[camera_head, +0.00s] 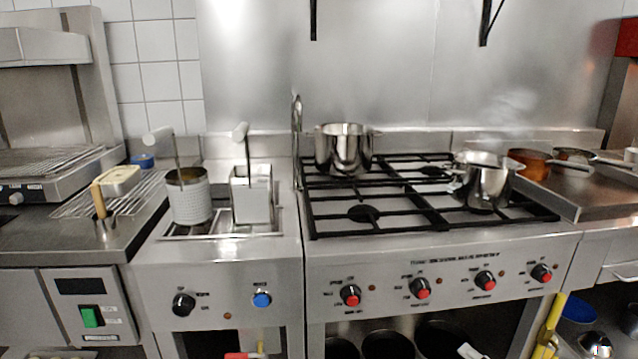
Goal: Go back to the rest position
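Neither of my grippers shows in the head view, and no arm of mine can be made out. The task names no object. The view faces a cooking line with a steel gas stove (440,249) at the centre right. A two-basket cooker (222,275) stands to the left of the stove.
A round basket (190,202) and a square basket (252,200) sit in the cooker, white handles up. A steel pot (343,150) stands on the back left burner. More pots (487,186) stand at the right. A wire rack (135,197) lies on the left counter.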

